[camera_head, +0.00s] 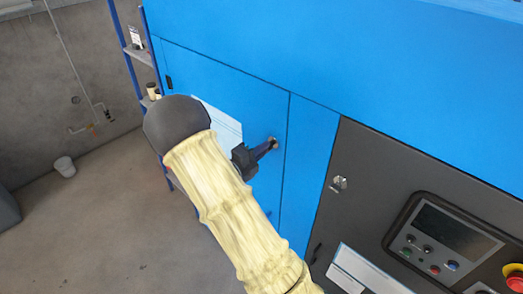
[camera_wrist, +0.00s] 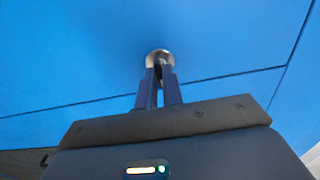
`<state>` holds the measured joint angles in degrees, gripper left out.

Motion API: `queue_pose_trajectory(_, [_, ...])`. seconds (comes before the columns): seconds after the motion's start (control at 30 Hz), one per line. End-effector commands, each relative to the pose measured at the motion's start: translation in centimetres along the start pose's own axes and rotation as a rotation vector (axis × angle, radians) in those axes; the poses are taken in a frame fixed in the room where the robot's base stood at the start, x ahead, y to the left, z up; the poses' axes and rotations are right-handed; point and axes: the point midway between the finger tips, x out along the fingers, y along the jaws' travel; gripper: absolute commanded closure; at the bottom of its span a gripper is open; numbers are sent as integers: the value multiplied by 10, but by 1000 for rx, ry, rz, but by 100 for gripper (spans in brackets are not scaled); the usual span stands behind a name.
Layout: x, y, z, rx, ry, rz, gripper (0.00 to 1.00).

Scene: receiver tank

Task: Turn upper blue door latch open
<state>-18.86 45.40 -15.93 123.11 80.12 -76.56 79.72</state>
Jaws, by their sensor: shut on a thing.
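The blue door (camera_head: 265,105) fills the middle of the head view, and its blue surface (camera_wrist: 80,50) fills the wrist view. The latch (camera_head: 274,143) is a small metallic piece near the door's right edge. In the wrist view the round silver latch (camera_wrist: 159,56) shows just beyond my fingertips. My gripper (camera_head: 262,151) reaches it from the left in the head view. In the wrist view its two dark fingers (camera_wrist: 159,70) are close together and shut on the latch. The fingertips hide part of the latch, so its turn angle cannot be told.
A grey panel with a second metallic latch (camera_head: 339,184), a control screen (camera_head: 447,233) and a red emergency button (camera_head: 515,278) stands to the right. The floor at lower left is clear.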

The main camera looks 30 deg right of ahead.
Motion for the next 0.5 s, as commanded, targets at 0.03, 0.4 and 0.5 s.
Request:
queue_pose_trajectory(0.03, [0,1,0,-3,0,1,100])
queue_pose_trajectory(0.4, [-1,2,0,-112,-1,2,100])
queue_pose_trajectory(0.5, [-1,2,0,-174,-2,2,100])
